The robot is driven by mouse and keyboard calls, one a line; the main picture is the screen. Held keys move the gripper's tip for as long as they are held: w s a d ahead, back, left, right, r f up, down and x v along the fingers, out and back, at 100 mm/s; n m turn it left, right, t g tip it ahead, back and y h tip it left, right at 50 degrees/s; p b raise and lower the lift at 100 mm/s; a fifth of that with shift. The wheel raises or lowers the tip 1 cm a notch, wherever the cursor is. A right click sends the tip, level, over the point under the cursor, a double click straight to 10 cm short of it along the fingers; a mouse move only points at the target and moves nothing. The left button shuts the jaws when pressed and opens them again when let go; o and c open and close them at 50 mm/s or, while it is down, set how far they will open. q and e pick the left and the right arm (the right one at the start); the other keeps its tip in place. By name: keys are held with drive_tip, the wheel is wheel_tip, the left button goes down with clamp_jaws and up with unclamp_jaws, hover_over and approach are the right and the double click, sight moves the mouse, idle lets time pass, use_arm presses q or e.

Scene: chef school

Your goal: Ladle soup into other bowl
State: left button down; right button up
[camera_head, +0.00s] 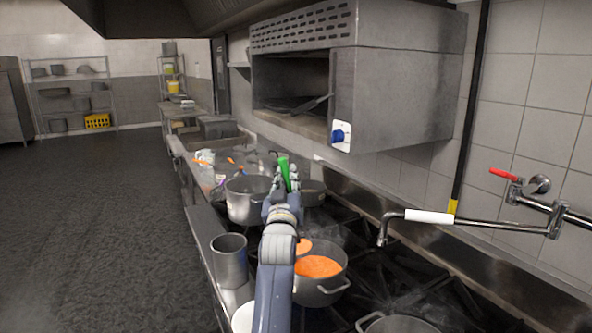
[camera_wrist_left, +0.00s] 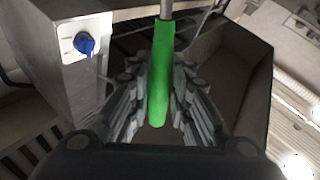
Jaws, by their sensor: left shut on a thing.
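My left gripper (camera_head: 284,184) is shut on the green handle (camera_head: 284,170) of a utensil, over the stove. In the left wrist view the green handle (camera_wrist_left: 160,80) lies between the fingers, and a metal shaft (camera_wrist_left: 167,8) runs out of the top edge. The utensil's far end is out of sight, so I cannot tell if it holds soup. A metal pot (camera_head: 322,290) of orange soup (camera_head: 318,266) stands on the stove right of my arm. My right gripper is not in view.
A large grey pot (camera_head: 244,208) and a darker pan (camera_head: 312,194) stand farther back. A metal cylinder (camera_head: 230,262) stands left of my arm. A pot filler tap (camera_head: 430,217) reaches over the stove from the right. A metal oven unit (camera_head: 400,100) overhangs the back.

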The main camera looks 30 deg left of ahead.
use_arm(q)
drive_tip(key=s+a+p, duration=0.2)
drive_tip(key=s+p, duration=0.3)
drive_tip(key=s, duration=1.2)
drive_tip(key=shift+s+a+p, duration=0.2)
drive_tip(key=shift+a+p, duration=0.05)
drive_tip(key=shift+p, duration=0.05)
drive_tip(key=shift+w+d, duration=0.1)
drive_tip(key=shift+w, duration=0.05)
